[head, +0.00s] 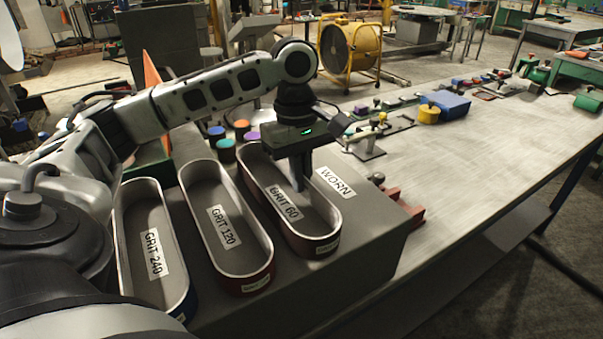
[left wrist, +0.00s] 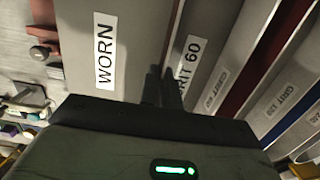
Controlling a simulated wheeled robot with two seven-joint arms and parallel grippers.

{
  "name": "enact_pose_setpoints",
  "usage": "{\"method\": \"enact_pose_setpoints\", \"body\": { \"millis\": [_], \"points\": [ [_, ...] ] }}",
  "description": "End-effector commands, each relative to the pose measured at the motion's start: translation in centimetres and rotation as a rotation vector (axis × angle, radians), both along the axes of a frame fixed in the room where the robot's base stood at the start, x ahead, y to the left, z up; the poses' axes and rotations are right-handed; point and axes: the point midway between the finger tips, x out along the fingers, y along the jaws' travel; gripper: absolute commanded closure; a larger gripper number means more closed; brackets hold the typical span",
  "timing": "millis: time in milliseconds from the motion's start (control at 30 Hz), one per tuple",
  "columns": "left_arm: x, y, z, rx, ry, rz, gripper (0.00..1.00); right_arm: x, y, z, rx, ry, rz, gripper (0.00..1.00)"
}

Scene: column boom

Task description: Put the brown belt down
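The brown belt (head: 318,246) is an upright oval loop with a pale rim, standing around the GRIT 60 label (head: 285,203) on a dark grey block. My left gripper (head: 299,182) points down at its right-hand wall, with the fingers closed on that wall. The left wrist view shows the fingers (left wrist: 165,90) at the wall, between the WORN label (left wrist: 105,52) and the GRIT 60 label. I cannot tell whether the belt's lower edge touches the block. My right gripper is not in view.
A dark red belt (head: 245,284) stands around GRIT 120, and a blue one (head: 186,308) around GRIT 240. The WORN patch (head: 335,182) is bare. Several coloured-lid pots (head: 225,149) stand behind. The bench (head: 455,150) to the right is mostly clear.

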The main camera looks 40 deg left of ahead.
Motion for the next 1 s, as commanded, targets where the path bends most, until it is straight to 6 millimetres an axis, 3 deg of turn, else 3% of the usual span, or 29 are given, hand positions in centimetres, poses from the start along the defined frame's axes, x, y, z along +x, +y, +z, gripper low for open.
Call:
{"method": "enact_pose_setpoints", "body": {
  "millis": [267, 367, 400, 733, 867, 1000],
  "points": [
    [0.0, 0.0, -0.2, 0.000, 0.000, 0.000, 1.00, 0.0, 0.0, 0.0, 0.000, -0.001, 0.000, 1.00],
    [0.0, 0.0, -0.2, 0.000, 0.000, -0.001, 0.76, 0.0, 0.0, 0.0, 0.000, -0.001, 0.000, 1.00],
    [0.0, 0.0, -0.2, 0.000, 0.000, -0.001, 0.74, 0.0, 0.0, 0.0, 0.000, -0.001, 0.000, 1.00],
    [0.1, 0.0, 0.2, -0.002, -0.002, -0.001, 0.74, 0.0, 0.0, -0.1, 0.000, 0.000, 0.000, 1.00],
    [0.2, 0.1, 1.8, -0.003, -0.006, 0.000, 0.74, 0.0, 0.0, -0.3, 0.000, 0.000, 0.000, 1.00],
    [0.3, 0.5, 5.0, -0.003, -0.008, -0.001, 0.74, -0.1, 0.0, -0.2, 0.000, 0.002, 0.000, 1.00]
  ]
}}
